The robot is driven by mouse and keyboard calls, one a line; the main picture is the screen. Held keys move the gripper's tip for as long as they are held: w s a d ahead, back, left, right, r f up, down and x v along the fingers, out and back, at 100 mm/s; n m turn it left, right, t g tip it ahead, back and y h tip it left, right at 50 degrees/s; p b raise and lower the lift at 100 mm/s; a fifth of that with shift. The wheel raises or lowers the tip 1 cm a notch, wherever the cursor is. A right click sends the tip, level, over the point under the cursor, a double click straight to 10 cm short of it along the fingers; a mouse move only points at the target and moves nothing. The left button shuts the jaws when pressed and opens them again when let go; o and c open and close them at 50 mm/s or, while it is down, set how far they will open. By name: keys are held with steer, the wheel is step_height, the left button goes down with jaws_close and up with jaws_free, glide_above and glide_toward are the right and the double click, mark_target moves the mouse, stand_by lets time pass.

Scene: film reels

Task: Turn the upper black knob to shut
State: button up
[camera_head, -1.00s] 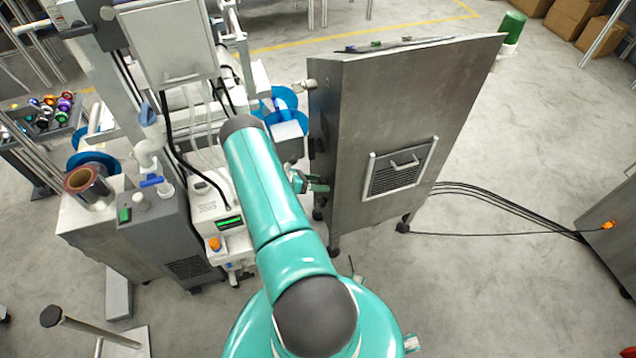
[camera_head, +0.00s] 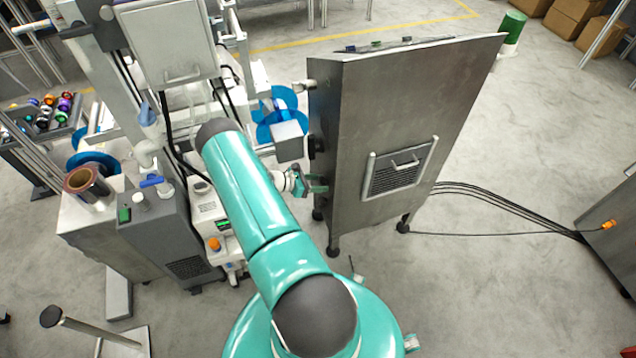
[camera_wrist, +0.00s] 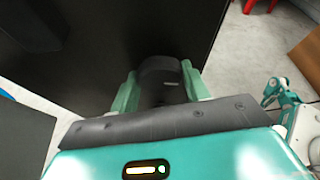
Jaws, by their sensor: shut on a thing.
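A grey metal cabinet (camera_head: 390,120) stands right of my arm, with a dark left side panel. A black knob (camera_head: 315,146) on that panel shows in the head view, above my gripper (camera_head: 318,188). In the wrist view my gripper (camera_wrist: 162,90) has its two green fingers on either side of a black knob (camera_wrist: 160,70), shut on it. Another black knob (camera_wrist: 38,28) is free at the upper left of the wrist view. The held knob appears to be the lower one in the head view. Its exact turn angle is hard to tell.
A white and grey machine (camera_head: 205,210) with blue reels (camera_head: 280,110) stands left of my arm, close by. Black cables (camera_head: 500,195) run along the floor at right. Open floor (camera_head: 490,290) lies in front of the cabinet.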

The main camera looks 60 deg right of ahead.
steer(key=m+t+h, duration=0.1)
steer(key=m, duration=0.1)
steer(key=m+t+h, duration=0.1)
steer(key=m, duration=0.2)
steer(key=shift+a+h, duration=0.2)
steer(key=shift+h, duration=0.1)
steer(key=m+t+h, duration=0.1)
steer(key=m, duration=0.1)
steer(key=shift+m+h, duration=0.3)
steer(key=shift+s+f+m+h, duration=0.1)
steer(key=shift+m+h, duration=0.6)
steer(key=shift+m, duration=0.6)
steer(key=shift+t, duration=0.3)
steer(key=o, duration=1)
steer(key=shift+s, duration=0.1)
steer(key=shift+a, duration=0.1)
steer(key=v, duration=1.3)
steer(key=shift+w+a, duration=0.2)
steer(key=shift+a, duration=0.1)
